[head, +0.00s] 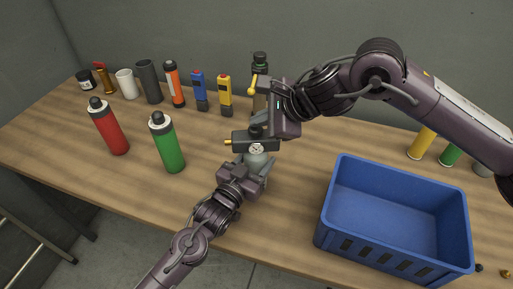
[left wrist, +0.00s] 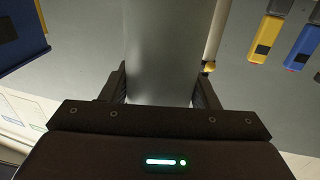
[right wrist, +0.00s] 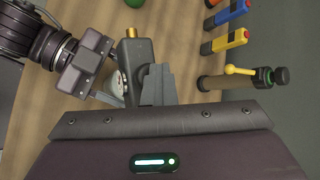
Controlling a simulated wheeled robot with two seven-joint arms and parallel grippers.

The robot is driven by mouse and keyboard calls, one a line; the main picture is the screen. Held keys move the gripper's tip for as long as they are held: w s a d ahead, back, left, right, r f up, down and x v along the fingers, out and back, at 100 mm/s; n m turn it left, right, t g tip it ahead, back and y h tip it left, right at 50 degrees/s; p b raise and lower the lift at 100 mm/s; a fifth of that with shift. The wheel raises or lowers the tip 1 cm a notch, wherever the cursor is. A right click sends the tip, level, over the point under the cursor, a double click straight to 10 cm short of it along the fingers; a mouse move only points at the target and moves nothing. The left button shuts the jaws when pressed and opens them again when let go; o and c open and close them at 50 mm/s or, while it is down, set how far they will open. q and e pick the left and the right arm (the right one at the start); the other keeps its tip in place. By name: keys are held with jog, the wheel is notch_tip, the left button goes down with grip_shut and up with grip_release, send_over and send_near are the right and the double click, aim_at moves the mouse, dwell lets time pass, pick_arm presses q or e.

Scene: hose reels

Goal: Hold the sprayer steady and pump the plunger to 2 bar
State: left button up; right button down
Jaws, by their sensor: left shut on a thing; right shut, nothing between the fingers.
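The sprayer (head: 257,162) stands upright on the table, with a grey tank, a black head with a brass nozzle, and a round white gauge (head: 257,149). The gauge reading is too small to tell. My left gripper (head: 253,172) is shut around the tank, which shows between its fingers in the left wrist view (left wrist: 163,50). The black plunger knob (head: 255,131) is at the top of the sprayer. My right gripper (head: 277,137) is shut and empty, right beside the head and knob. In the right wrist view, the black head (right wrist: 135,70) is close to its fingers (right wrist: 158,85); contact is unclear.
A blue crate (head: 340,205) stands at the right front. Red (head: 110,130) and green (head: 168,147) bottles stand left of the sprayer. Several tools and canisters line the back edge, including a yellow device (head: 225,95). The left front tabletop is clear.

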aim_at(262, 129)
jog(key=shift+s+d+f, duration=0.15)
jog(key=shift+f, duration=0.55)
jog(key=shift+d+f, duration=0.15)
jog(key=shift+f, duration=0.35)
jog(key=shift+d+f, duration=0.1)
jog(key=shift+f, duration=0.05)
jog(key=shift+r, duration=3.1)
jog(key=shift+a+r, duration=0.2)
jog(key=shift+r, duration=0.05)
dwell(0.5)
